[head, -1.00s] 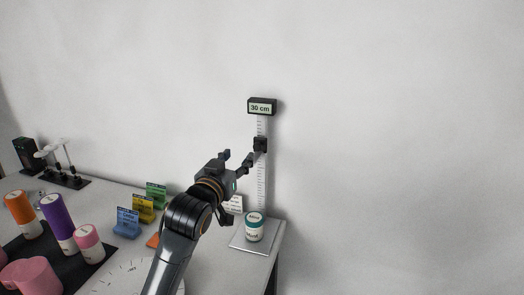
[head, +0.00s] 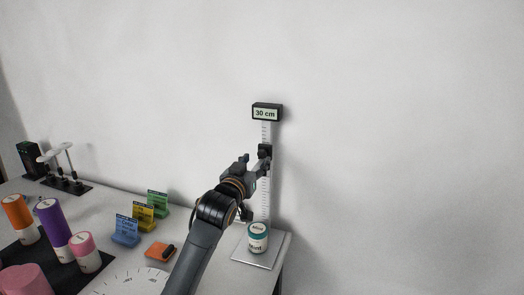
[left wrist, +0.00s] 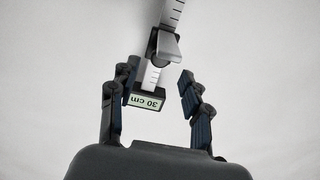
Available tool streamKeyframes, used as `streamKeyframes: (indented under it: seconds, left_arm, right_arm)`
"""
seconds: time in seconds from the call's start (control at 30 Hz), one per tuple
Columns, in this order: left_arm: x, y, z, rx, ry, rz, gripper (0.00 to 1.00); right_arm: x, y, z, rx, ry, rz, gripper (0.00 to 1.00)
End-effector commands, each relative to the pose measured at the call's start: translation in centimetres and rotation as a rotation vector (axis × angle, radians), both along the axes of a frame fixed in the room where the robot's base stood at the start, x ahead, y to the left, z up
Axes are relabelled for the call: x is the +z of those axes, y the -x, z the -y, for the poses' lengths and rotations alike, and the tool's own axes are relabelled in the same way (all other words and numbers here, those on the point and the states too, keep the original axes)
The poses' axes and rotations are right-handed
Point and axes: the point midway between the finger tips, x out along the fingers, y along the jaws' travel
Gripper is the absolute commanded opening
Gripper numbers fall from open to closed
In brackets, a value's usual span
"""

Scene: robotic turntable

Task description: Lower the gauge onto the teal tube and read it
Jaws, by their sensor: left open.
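The height gauge has a pale ruled post (head: 266,190), a display (head: 266,113) reading 30 cm on top, and a dark slider (head: 265,151) high on the post. The teal tube (head: 258,238), a white jar with a teal band and lid, stands upright on the gauge's plate (head: 252,261), well below the slider. My left gripper (head: 256,163) is open beside the slider. In the left wrist view, the slider (left wrist: 165,47) lies just beyond the parted fingertips (left wrist: 156,80), seemingly not between them. My right gripper is not in view.
Blue, yellow and green card holders (head: 143,217) stand left of my arm, with an orange block (head: 160,251) nearby. Orange, purple and pink tubes (head: 54,230) stand on a dark mat at the left. The table's right edge is close to the plate.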

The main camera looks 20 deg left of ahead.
Motion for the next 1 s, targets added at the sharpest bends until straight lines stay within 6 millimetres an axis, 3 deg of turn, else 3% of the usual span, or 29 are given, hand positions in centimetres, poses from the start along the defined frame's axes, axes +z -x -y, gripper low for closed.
streamKeyframes:
  seconds: [0.2,0.4,0.87,1.0]
  left_arm:
    - [0.2,-3.4,0.1,0.000,0.001,-0.001,0.48]
    - [0.1,-5.4,0.2,0.000,0.000,-0.001,0.48]
    - [0.0,-6.3,0.2,0.000,0.000,0.000,0.48]
    - [0.0,-6.3,0.2,0.000,0.000,0.000,0.23]
  right_arm:
    - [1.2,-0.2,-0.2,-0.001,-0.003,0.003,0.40]
    - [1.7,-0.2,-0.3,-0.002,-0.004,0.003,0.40]
    - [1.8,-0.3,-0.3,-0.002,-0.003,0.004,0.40]
    - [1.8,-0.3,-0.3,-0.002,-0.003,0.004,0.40]
